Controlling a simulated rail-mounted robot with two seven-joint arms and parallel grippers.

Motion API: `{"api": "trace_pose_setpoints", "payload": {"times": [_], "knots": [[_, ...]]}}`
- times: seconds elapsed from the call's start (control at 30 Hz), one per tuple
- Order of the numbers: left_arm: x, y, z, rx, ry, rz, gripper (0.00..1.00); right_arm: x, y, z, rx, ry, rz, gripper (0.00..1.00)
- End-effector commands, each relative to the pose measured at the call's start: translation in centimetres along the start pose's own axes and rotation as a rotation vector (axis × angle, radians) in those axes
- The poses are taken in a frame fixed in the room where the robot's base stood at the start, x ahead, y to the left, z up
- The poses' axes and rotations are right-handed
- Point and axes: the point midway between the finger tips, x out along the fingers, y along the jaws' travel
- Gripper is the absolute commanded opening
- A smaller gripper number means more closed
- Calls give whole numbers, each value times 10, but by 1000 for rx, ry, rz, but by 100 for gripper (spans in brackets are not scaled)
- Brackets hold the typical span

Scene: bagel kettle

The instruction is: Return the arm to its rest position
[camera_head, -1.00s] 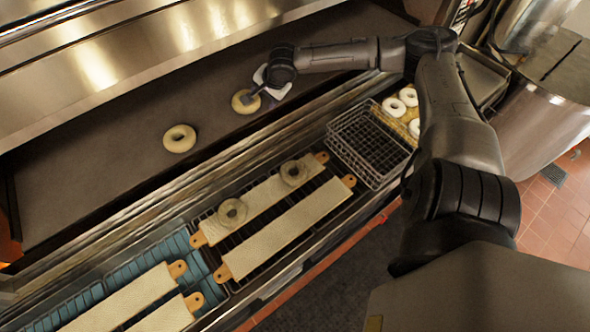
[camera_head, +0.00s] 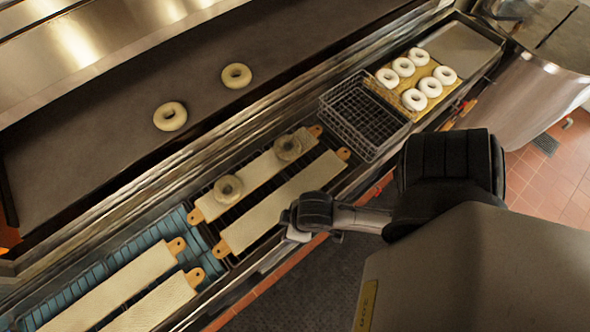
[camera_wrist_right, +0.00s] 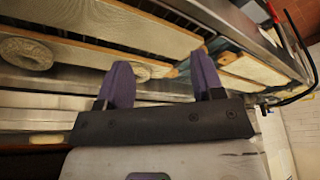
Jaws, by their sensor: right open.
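My right arm (camera_head: 360,218) is folded back low at the right of the head view, beside the front edge of the counter. My right gripper (camera_wrist_right: 162,82) shows in the right wrist view with its two purple fingers apart and nothing between them. In the head view its fingers are hard to make out below the wrist. Two bagels (camera_head: 171,116) (camera_head: 236,76) lie apart on the dark oven deck (camera_head: 90,150). My left gripper is not in view.
Two bagels (camera_head: 228,188) (camera_head: 288,147) sit on a long board (camera_head: 258,172). A bare board (camera_head: 285,200) lies beside it; more boards (camera_head: 115,285) lie lower left. A wire basket (camera_head: 362,115) is empty. Several white bagels (camera_head: 430,87) lie on a tray at upper right.

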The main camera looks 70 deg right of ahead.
Motion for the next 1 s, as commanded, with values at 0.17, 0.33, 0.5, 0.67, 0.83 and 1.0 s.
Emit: {"api": "trace_pose_setpoints", "payload": {"times": [0.17, 0.33, 0.5, 0.67, 0.83, 1.0], "knots": [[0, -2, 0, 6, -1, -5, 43, -9, -6, 6, -44, -11, 13, 61], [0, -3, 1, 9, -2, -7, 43, -10, -6, 7, -53, -13, 16, 61], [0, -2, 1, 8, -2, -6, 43, -10, -6, 7, -52, -12, 15, 61], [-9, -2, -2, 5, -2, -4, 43, -18, -6, 4, -52, -12, 15, 61], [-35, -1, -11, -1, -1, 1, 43, -45, -6, -5, -51, -12, 15, 61], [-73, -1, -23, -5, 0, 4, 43, -82, -6, -17, -51, -13, 15, 61]]}}
